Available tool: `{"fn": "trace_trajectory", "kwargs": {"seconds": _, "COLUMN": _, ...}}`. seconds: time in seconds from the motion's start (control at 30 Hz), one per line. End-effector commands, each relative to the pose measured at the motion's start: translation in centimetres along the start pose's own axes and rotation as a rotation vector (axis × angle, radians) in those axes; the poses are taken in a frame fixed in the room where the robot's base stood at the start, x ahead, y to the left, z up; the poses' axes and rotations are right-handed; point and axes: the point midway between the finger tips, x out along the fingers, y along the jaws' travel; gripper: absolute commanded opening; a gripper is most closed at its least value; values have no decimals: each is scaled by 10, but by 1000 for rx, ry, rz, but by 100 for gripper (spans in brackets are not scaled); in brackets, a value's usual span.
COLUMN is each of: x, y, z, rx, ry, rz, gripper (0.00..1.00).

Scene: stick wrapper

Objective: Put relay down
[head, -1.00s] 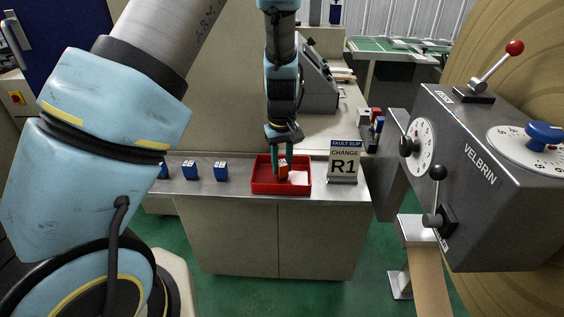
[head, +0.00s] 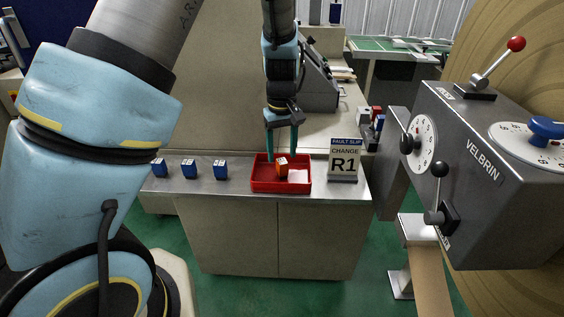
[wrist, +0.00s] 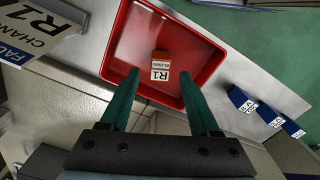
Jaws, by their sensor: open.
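The relay is a small orange-red block (head: 282,168) with a white label. It sits in the red tray (head: 265,186) on the metal counter. In the wrist view the relay (wrist: 161,65) shows a white label reading R1 and lies on the tray floor, apart from the tray walls. My gripper (head: 282,150) is above the tray with its green fingers spread. In the wrist view the gripper (wrist: 165,75) is open and empty, with the relay lying between and beyond the fingertips.
Several blue relays (head: 190,169) stand in a row on the counter left of the tray. A fault slip sign reading CHANGE R1 (head: 345,160) stands right of the tray. The grey VELBRIN machine (head: 480,170) with levers is at the right.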

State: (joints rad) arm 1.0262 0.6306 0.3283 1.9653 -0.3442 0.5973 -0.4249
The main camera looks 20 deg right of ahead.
Motion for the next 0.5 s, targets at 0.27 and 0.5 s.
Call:
{"fn": "trace_trajectory", "kwargs": {"seconds": 0.27, "x": -56, "y": 0, "z": -1, "rx": 1, "ry": 3, "rz": 3, "gripper": 63}}
{"fn": "trace_trajectory", "kwargs": {"seconds": 0.5, "x": -79, "y": 0, "z": 0, "rx": 1, "ry": 1, "rz": -1, "gripper": 63}}
